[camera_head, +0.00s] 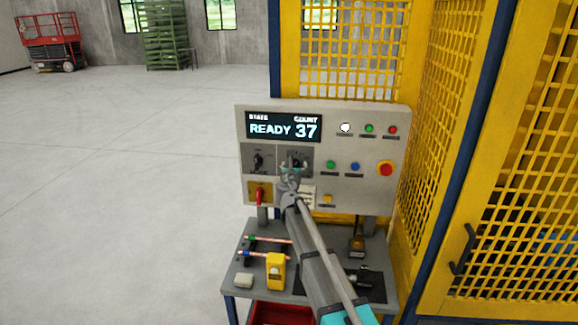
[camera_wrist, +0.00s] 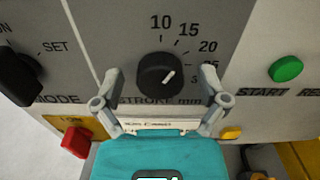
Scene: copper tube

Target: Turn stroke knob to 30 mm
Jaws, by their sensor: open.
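The stroke knob (camera_wrist: 153,78) is a round black dial on the grey panel, above the label "STROKE mm". Its white pointer slants to the upper right, roughly between the 15 and 20 marks; the exact reading is hard to tell. My gripper (camera_wrist: 168,76) is open, with one finger on each side of the knob and visible gaps between. The right finger partly covers the marks beyond 20, and a 30 mark cannot be read. In the head view, my gripper (camera_head: 292,163) is in front of the stroke dial plate and hides most of the knob.
The mode knob (camera_wrist: 18,75) is left of the stroke knob, with a red switch (camera_wrist: 75,142) below it. The green START button (camera_wrist: 286,69) is to the right. The display (camera_head: 283,128) reads READY and 37. A table (camera_head: 233,268) with tubes and tools stands below the panel.

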